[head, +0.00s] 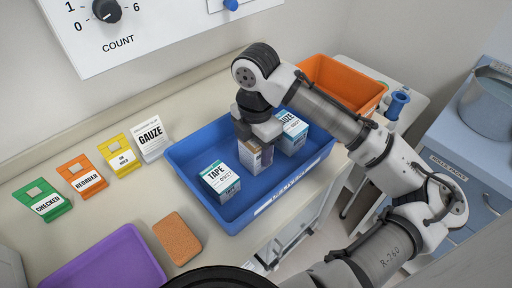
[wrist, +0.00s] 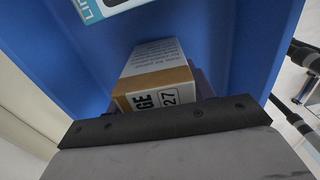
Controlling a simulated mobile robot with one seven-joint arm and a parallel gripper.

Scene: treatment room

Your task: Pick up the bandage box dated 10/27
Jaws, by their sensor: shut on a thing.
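A box with a tan edge and white sides (head: 250,159) is in the blue bin (head: 178,155), between the other boxes. My gripper (head: 259,134) comes down over it from above and is shut on it. In the wrist view the box (wrist: 155,74) sits against the dark finger edge. Its label shows "GE" and "27"; the rest of the label is hidden by the finger. I cannot tell whether the box touches the bin floor.
A tape box (head: 220,181) marked 05/27 stands left in the bin, and a gauze box (head: 292,133) stands right. An orange bin (head: 343,80) is behind my arm. A purple tray (head: 105,258), a brown sponge-like block (head: 177,237) and several label cards line the counter.

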